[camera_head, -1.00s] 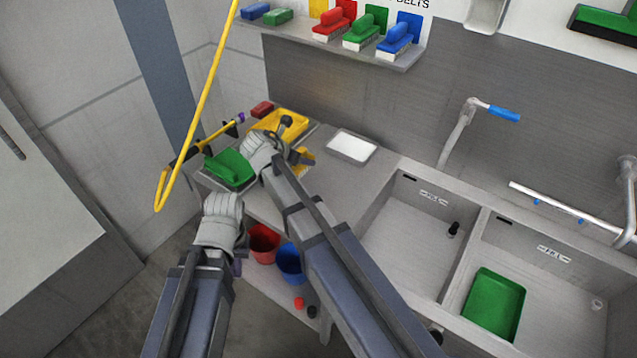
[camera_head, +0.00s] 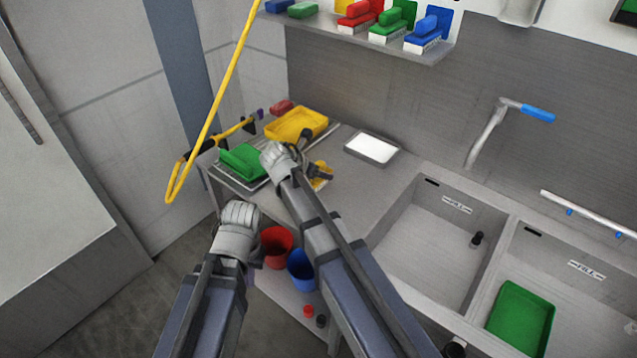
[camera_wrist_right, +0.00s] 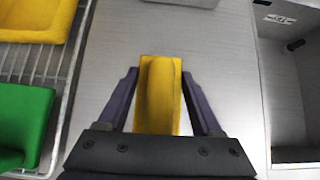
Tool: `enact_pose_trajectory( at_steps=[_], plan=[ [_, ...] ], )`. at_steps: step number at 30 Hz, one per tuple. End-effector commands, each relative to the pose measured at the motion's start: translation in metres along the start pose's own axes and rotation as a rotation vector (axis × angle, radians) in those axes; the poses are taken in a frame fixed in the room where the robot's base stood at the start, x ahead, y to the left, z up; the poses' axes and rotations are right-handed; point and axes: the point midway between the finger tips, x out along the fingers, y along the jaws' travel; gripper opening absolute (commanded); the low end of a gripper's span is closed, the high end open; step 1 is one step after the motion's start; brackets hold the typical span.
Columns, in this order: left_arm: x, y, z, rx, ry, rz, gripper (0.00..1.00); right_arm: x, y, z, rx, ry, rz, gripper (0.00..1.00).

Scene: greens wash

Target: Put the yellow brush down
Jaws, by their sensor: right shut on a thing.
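The yellow brush (camera_wrist_right: 159,95) is between the two fingers of my right gripper (camera_wrist_right: 160,100) in the right wrist view, its long ridge up. My right gripper is shut on it. In the head view the brush (camera_head: 322,176) shows partly behind my right gripper (camera_head: 316,170), over the bare steel counter (camera_head: 365,185). I cannot tell whether it touches the counter. My left gripper (camera_head: 240,222) hangs in front of the counter's edge, apart from the brush. Its fingers are hidden, so its opening does not show.
A wire rack (camera_wrist_right: 62,75) left of the brush bears a yellow tray (camera_head: 297,124) and a green tray (camera_head: 243,162). A white tray (camera_head: 371,148) lies behind. Sink basins (camera_head: 425,235) are to the right. Red (camera_head: 276,247) and blue (camera_head: 301,270) buckets stand below.

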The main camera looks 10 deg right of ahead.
Motion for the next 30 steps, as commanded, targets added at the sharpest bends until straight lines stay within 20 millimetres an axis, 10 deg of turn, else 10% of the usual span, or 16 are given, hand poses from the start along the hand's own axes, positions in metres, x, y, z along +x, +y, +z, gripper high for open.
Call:
enact_pose_trajectory(
  at_steps=[7,20,21,30],
  plan=[
    [0.034,0.003,-0.002,0.0,0.0,0.0,0.0,0.024,0.0,-0.024,0.0,0.0,0.0,0.0],
    [0.036,0.004,-0.002,0.0,0.0,0.0,0.0,0.026,0.0,-0.026,0.0,0.0,0.0,0.0],
    [0.036,0.004,-0.002,0.0,0.0,0.0,0.0,0.026,0.0,-0.026,0.0,0.0,0.0,0.68],
    [0.035,0.003,-0.002,0.0,0.0,0.0,0.0,0.025,0.0,-0.025,0.0,0.0,0.0,0.97]
  ],
)
